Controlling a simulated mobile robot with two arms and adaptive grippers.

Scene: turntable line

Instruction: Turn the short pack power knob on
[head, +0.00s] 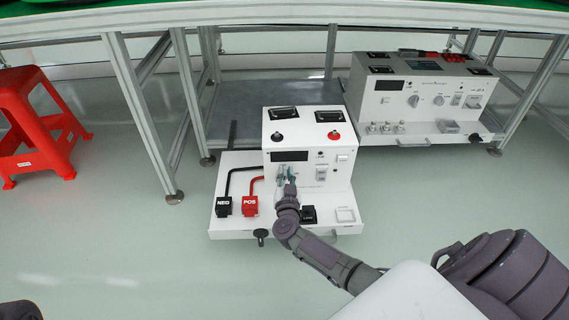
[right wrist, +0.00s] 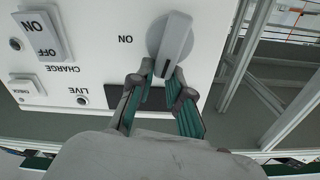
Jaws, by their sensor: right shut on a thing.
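The short pack (head: 308,199) is the nearer white unit on the floor, with a dark display and a front panel. Its grey power knob (right wrist: 172,42) shows in the right wrist view, which sees the panel upside down. The knob's raised bar runs nearly upright in that view, its dark mark at the lower end. An ON label (right wrist: 126,40) is beside it. My right gripper (head: 286,174) is at the panel in the head view. In the wrist view its fingertips (right wrist: 164,72) are shut on the bar's lower end. My left gripper is out of view.
Black NEG (head: 223,206) and red POS (head: 250,206) plugs with cables stand on the pack's left ledge. A CHARGE rocker switch (right wrist: 39,35) is beside the knob. A larger white unit (head: 425,100) stands at right under the workbench. A red stool (head: 38,125) is at left.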

